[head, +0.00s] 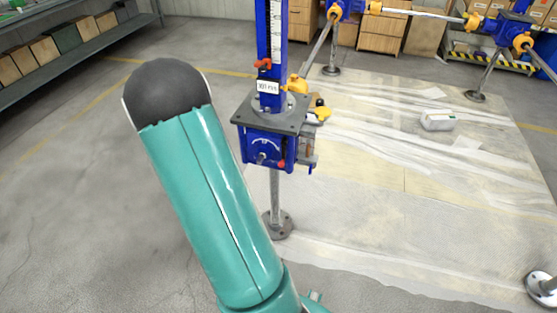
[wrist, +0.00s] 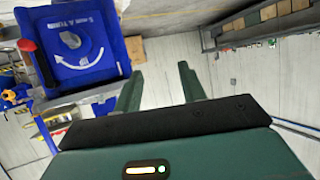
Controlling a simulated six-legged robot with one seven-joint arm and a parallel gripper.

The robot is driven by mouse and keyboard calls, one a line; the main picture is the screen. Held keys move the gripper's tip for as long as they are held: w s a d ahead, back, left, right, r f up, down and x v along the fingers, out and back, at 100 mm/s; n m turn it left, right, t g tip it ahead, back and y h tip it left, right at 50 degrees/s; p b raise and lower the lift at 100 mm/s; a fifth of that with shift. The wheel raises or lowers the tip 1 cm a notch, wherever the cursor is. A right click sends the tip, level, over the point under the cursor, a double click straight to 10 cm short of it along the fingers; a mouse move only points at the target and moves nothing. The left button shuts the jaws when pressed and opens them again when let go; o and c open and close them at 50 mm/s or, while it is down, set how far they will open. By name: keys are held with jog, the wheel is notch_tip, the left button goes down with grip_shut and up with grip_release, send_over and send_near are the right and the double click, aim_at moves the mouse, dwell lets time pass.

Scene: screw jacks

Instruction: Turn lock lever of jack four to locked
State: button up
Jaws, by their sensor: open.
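A blue screw jack (head: 262,145) stands on a grey post in the head view, under a grey plate. A white label on its column is too small to read surely. A small red lever (head: 281,164) sits at the lower right of its dial face. In the wrist view, a blue jack face (wrist: 72,42) with a white curved arrow and a round stub fills the upper left. A red-tipped lever (wrist: 28,46) lies along its left side. My gripper (wrist: 160,78) is open and empty, right of and below this face, apart from the lever. The head view shows my arm but not my gripper.
Another red handle (head: 263,64) and yellow knobs (head: 297,85) sit above the plate. More blue jack units (head: 497,28) stand at the back right. Shelving (head: 75,45) stands at the left.

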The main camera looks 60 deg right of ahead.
jog(key=s+d+f+m+g+h, duration=0.1)
jog(key=s+d+f+g+h, duration=0.25)
jog(key=s+d+f, duration=0.55)
jog(key=g+h, duration=0.1)
jog(key=h, duration=0.3)
send_near(280, 166)
jog(key=d, duration=0.4)
jog(key=w+d, duration=0.1)
jog(key=d, duration=0.3)
jog(key=w+d, duration=0.1)
jog(key=d, duration=0.3)
jog(key=shift+d+r, duration=0.1)
jog(key=shift+d, duration=0.3)
grip_shut()
